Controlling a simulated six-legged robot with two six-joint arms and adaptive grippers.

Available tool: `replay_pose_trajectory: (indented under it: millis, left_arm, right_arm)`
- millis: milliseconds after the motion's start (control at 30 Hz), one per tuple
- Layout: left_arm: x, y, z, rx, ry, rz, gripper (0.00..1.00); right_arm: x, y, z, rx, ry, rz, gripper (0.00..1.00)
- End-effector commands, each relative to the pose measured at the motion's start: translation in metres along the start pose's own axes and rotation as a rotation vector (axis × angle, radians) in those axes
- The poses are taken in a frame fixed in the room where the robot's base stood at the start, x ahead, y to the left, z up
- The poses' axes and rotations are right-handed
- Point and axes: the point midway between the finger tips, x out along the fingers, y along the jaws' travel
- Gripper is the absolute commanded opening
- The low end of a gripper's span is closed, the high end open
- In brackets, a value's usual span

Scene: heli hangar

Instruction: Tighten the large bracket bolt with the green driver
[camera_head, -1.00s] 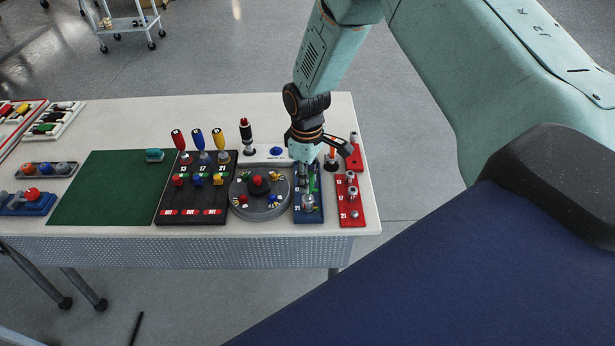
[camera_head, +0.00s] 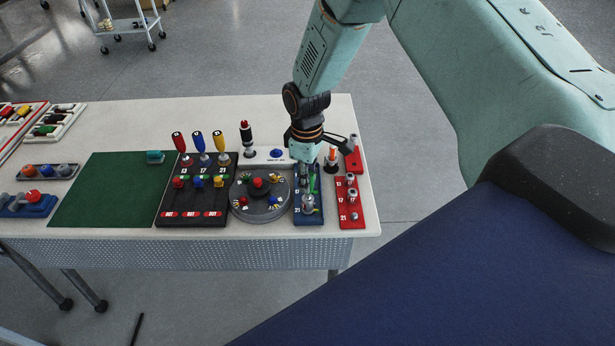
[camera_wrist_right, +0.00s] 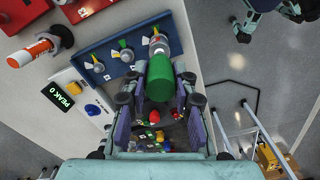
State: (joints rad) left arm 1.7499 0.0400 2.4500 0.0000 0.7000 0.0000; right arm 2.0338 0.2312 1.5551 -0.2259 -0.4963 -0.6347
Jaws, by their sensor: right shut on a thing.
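My right gripper (camera_head: 307,165) is above the blue bracket plate (camera_head: 316,219) near the table's right end. In the right wrist view the gripper (camera_wrist_right: 160,92) is shut on the green driver (camera_wrist_right: 160,77), around its handle. The driver's silver socket end (camera_wrist_right: 158,45) points at the large-bolt end of the blue plate (camera_wrist_right: 108,44). It overlaps the bolt there, and I cannot tell how fully it is seated. Two smaller bolts (camera_wrist_right: 127,55) show beside it on the plate. In the head view a little of the green handle (camera_head: 313,185) shows below the gripper. My left gripper is not in view.
A red plate with sockets (camera_head: 345,205) stands close to the right. A round grey tray (camera_head: 240,210) is close to the left. Behind are an orange-and-white tool (camera_head: 332,155) and a white panel reading PEAK 0 (camera_wrist_right: 60,95). The green mat (camera_head: 110,195) is mostly clear.

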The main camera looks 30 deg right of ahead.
Motion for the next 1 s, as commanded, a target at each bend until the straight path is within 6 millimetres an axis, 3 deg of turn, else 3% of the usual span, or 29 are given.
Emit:
replay_pose_trajectory:
  millis: [1000]
  left_arm:
    - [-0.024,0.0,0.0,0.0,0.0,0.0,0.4]
  right_arm:
    - [-0.026,0.0,0.0,0.0,0.001,0.0,0.0]
